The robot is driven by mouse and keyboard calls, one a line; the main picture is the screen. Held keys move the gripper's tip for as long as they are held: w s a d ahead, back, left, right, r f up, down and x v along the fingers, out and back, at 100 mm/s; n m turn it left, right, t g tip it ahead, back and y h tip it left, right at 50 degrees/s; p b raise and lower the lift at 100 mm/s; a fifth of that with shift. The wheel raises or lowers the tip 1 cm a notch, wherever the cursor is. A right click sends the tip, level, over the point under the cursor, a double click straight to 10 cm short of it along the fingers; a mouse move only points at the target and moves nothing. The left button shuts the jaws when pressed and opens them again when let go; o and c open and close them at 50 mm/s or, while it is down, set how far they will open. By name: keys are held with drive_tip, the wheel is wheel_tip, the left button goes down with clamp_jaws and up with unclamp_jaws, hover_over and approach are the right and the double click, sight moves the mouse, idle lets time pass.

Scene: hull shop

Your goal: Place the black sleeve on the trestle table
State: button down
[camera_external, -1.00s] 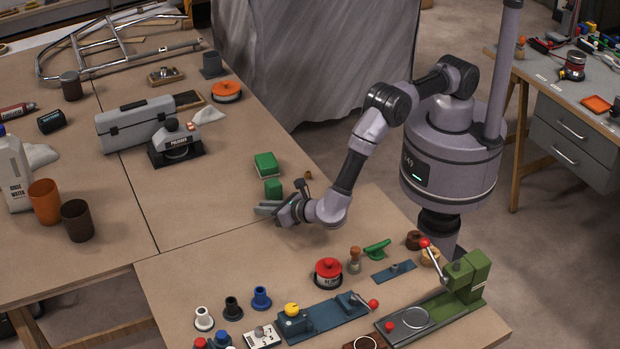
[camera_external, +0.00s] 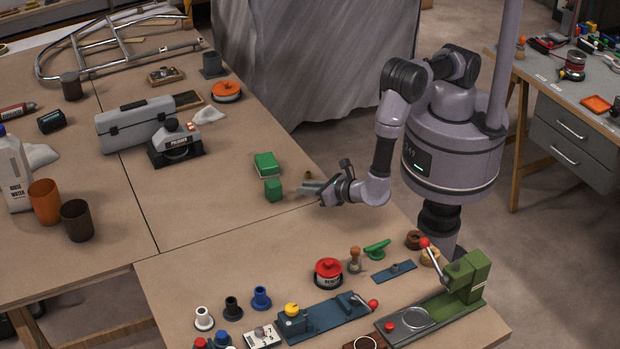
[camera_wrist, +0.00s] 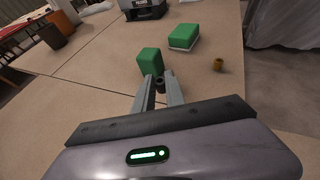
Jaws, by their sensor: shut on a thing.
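My gripper (camera_external: 303,190) is above the brown table, just right of a green block. In the wrist view its two grey fingers (camera_wrist: 160,88) are closed on a small dark cylinder, which looks like the black sleeve (camera_wrist: 160,84). The fingers hide part of it, and it cannot be made out in the external view. The wide brown table top (camera_external: 215,215), which looks like the trestle table, lies under and left of my gripper, with seams between its panels.
Two green blocks, a small one (camera_external: 273,190) and a larger one (camera_external: 266,165), stand near the fingertips. A small brass-coloured ring (camera_wrist: 218,65) lies right of them. A polisher (camera_external: 176,145) and grey toolbox (camera_external: 135,122) are farther back. The table is bare left of the blocks.

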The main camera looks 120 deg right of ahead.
drive_tip(key=w+d+g+b, duration=0.1)
drive_tip(key=w, duration=0.2)
drive_tip(key=w+d+m+b, duration=0.1)
drive_tip(key=w+d+b, duration=0.1)
drive_tip(key=w, duration=0.1)
drive_tip(key=w+d+m+g+b, duration=0.1)
drive_tip(key=w+b, duration=0.1)
drive_tip(key=w, duration=0.2)
drive_tip(key=shift+d+r+g+h, duration=0.3)
drive_tip(key=shift+d, duration=0.05)
wheel_tip(320, 180, up, 4)
drive_tip(key=m+g+b, duration=0.2)
drive_tip(key=b, duration=0.2)
hover_over(249, 202)
drive_tip(key=shift+h, duration=0.3)
wheel_tip(249, 202, down, 10)
drive_tip(key=b, duration=0.5)
drive_tip(key=c, duration=1.4)
unclamp_jaws()
drive_tip(key=shift+r, duration=0.15)
